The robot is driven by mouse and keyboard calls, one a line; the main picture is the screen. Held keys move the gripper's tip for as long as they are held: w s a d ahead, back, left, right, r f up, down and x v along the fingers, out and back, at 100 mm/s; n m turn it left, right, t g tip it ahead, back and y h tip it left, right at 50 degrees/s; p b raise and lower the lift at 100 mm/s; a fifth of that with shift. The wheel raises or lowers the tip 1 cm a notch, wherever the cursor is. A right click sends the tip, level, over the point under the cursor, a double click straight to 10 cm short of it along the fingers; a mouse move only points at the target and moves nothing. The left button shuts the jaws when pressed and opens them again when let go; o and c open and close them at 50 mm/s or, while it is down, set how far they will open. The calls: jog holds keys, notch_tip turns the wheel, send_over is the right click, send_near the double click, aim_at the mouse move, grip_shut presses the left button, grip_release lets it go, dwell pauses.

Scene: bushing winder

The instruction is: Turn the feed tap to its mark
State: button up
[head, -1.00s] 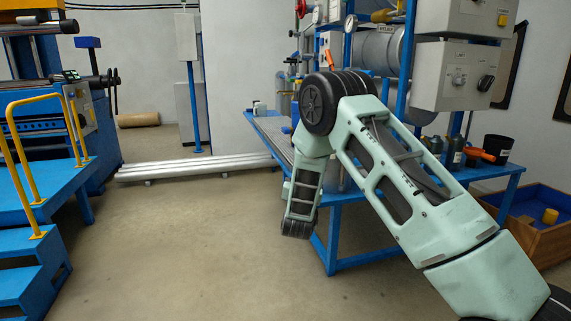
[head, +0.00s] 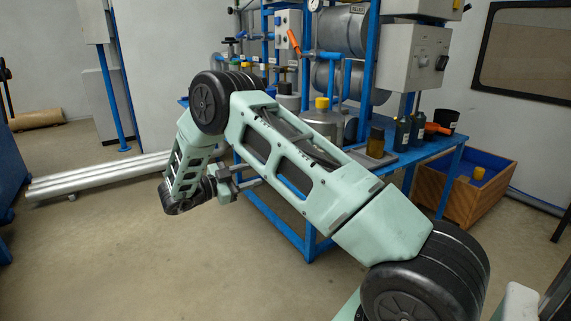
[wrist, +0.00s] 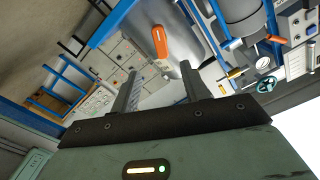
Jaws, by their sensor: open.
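The feed tap appears to be the orange lever handle (head: 292,41) on the blue pipe frame above the bench in the head view. An orange handle also shows in the wrist view (wrist: 160,42), ahead of my fingertips and nearly centred between them. My gripper (wrist: 160,82) is open, with nothing between its fingers; the handle is beyond them and not touched. In the head view my gripper (head: 248,183) is partly hidden by my arm, low in front of the bench and well below the lever. I cannot make out the tap's mark.
The blue bench (head: 420,156) carries an amber jar (head: 375,142), dark bottles, a black pot and a yellow-capped can (head: 322,117). A wooden bin (head: 450,193) stands at right. Silver pipes (head: 95,177) lie on the floor at left. The floor in front is clear.

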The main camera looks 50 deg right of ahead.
jog(key=b+x, duration=0.2)
jog(key=x, duration=1.2)
jog(key=shift+d, duration=0.35)
jog(key=c, duration=1)
